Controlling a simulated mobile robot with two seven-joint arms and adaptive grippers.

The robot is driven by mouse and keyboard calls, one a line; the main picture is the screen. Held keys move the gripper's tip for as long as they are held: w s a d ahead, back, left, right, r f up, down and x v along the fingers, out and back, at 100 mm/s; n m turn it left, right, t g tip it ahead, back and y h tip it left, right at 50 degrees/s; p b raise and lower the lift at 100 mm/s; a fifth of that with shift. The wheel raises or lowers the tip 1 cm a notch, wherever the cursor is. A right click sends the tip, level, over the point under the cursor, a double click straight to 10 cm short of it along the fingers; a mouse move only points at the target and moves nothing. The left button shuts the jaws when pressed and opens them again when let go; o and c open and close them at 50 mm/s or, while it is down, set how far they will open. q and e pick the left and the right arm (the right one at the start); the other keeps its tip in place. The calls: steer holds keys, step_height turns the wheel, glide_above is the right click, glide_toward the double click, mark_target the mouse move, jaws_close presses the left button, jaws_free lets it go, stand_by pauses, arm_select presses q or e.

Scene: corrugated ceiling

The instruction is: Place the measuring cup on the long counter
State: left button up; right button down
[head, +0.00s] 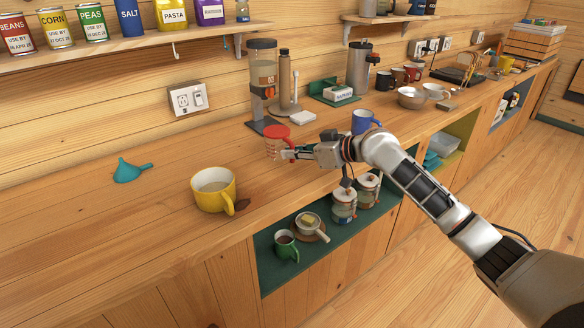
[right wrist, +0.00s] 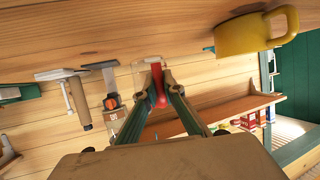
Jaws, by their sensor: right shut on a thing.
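The measuring cup (head: 274,145) is clear with red markings and a red top and handle. It is upright over the long counter (head: 150,215), in front of the coffee grinder; I cannot tell whether its base touches the wood. My right gripper (head: 288,154) is at the cup's near right side. In the right wrist view my right gripper (right wrist: 160,92) is shut on the red handle of the measuring cup (right wrist: 160,76), and the view is upside down. My left gripper is not in view.
A blue mug (head: 363,122) is right of the cup. Free counter lies between yellow mug and cup.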

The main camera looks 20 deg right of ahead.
steer(key=shift+f+b, duration=0.3)
steer(key=shift+f, duration=1.9)
steer(key=shift+f, duration=0.1)
steer(key=c, duration=2.2)
jaws_free()
steer(key=shift+f, duration=0.1)
steer(key=shift+o, duration=0.2)
steer(key=shift+s+d+r, duration=0.1)
steer(key=shift+r, duration=0.15)
steer(key=v, duration=1.1)
steer(key=shift+s+d+r, duration=0.15)
steer(key=shift+s+r, duration=0.05)
steer(key=shift+s, duration=0.05)
